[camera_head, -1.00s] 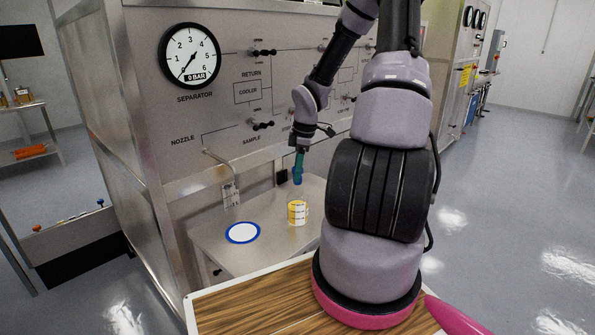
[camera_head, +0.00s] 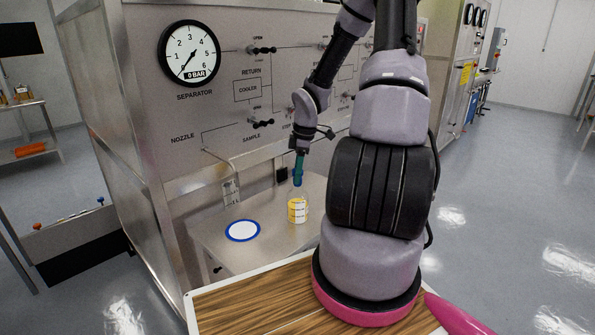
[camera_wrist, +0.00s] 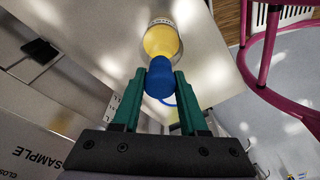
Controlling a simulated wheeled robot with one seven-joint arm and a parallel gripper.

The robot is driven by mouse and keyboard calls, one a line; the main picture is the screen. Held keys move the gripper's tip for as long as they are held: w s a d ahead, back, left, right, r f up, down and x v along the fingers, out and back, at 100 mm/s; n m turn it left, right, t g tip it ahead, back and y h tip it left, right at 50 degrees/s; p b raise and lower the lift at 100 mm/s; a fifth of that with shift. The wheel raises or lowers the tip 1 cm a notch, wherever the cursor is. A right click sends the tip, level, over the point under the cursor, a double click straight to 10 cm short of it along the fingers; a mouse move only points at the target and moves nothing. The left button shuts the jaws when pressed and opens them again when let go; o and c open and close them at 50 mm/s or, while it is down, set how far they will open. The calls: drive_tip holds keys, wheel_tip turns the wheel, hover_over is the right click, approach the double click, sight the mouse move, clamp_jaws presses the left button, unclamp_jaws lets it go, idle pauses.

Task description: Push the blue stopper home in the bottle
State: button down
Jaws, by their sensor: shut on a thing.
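The clear bottle with a yellow label and yellow contents (camera_head: 298,210) stands upright on the small steel table. It also shows in the wrist view (camera_wrist: 162,40). The blue stopper (camera_wrist: 160,80) is at the bottle's mouth, in line with the neck; how deep it sits I cannot tell.
A white disc with a blue rim (camera_head: 242,231) lies on the steel table (camera_head: 215,245) left of the bottle. The nozzle (camera_head: 231,192) hangs behind it in front of the panel (camera_head: 200,130). A wood-topped surface (camera_head: 245,300) is in the foreground.

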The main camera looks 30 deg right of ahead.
drive_tip(key=shift+f, duration=0.75)
drive_tip(key=shift+c, duration=1.8)
unclamp_jaws()
drive_tip(key=r, duration=0.3)
drive_tip(key=d+r, duration=0.1)
drive_tip(key=r, duration=0.6)
drive_tip(key=shift+s+d, duration=0.25)
drive_tip(key=shift+s, duration=0.05)
drive_tip(key=shift+r, duration=0.4)
